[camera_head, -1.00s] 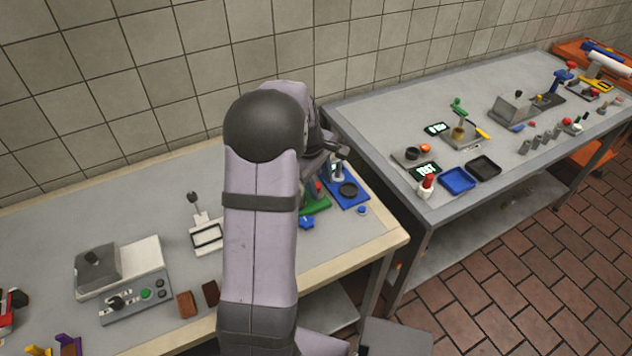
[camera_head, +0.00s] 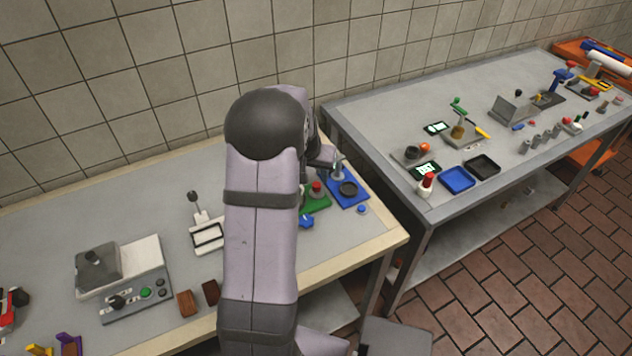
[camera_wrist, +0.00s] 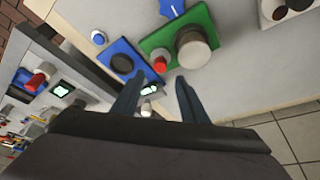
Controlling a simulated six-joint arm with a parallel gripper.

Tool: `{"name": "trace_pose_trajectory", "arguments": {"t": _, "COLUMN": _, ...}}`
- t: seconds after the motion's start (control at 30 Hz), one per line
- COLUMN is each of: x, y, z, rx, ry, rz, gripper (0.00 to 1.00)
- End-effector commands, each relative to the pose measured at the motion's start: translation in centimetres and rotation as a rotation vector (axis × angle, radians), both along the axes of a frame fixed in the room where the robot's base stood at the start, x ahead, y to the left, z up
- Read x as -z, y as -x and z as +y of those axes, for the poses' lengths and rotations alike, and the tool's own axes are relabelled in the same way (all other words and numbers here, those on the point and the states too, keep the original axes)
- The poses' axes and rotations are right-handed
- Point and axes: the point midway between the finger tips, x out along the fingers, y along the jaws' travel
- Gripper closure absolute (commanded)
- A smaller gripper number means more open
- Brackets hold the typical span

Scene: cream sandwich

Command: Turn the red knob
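The red knob (camera_head: 316,188) is small and round and sits on a green plate (camera_head: 318,206), partly behind my arm in the head view. In the wrist view the red knob (camera_wrist: 160,65) is on the green plate (camera_wrist: 207,16), beside a larger pale grey cylinder (camera_wrist: 194,48). My gripper (camera_wrist: 157,84) is open, with its two dark fingers apart and nothing seen between them. The red knob appears just beyond the fingertips in the wrist view, and I see no contact. In the head view my gripper (camera_head: 326,158) is above and close to the plates, its fingers hard to make out.
A blue plate (camera_head: 355,200) with a dark disc adjoins the green plate. A blue knob (camera_head: 306,222) and a small blue button (camera_head: 361,209) are nearby. A white frame with a lever (camera_head: 207,235) stands left of my arm. A gap separates this table from the right one (camera_head: 432,208).

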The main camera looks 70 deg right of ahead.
Motion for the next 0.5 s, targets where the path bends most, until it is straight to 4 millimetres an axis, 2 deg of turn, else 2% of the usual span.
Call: {"name": "trace_pose_trajectory", "arguments": {"t": 0.5, "x": 4.7, "y": -0.1, "z": -1.9, "rx": -0.001, "ry": -0.003, "rz": 0.002, "gripper": 0.60}}
